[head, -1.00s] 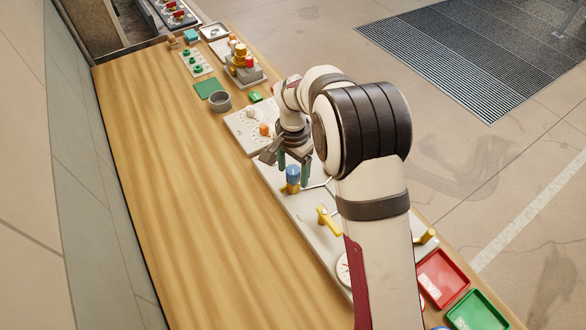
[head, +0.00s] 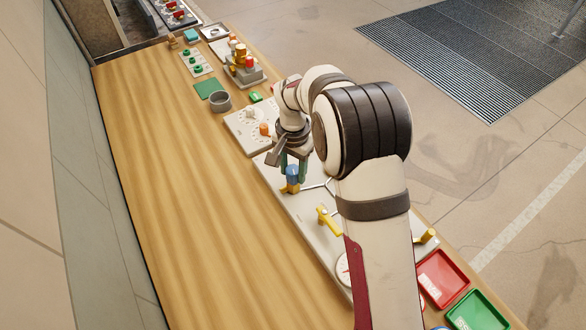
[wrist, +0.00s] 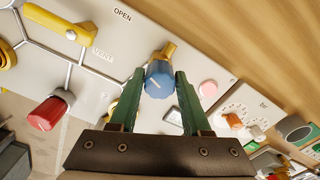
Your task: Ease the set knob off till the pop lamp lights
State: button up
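A blue knob (wrist: 160,80) with a white pointer mark sits on a brass valve body on the pale panel. In the head view the blue knob (head: 292,173) is partly covered by my gripper (head: 293,168). My gripper (wrist: 160,82) has its two green fingers on opposite sides of the knob, and both tips appear to touch it. A pink round lamp (wrist: 208,88) is on the panel right of the knob in the wrist view. I cannot tell for sure that it is the pop lamp; it looks pale, with no clear glow.
In the wrist view a red knob (wrist: 48,113) and a yellow handle (wrist: 60,25) are left of my fingers. A white dial panel with an orange knob (wrist: 231,121) is to the right. The wooden bench (head: 170,180) is clear left of the panel. Red (head: 443,278) and green trays are at the near end.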

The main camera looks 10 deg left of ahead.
aim_at(293, 169)
jog(key=o, duration=0.3)
jog(key=shift+o, duration=0.2)
notch_tip(293, 169, up, 16)
jog(key=shift+f, duration=0.1)
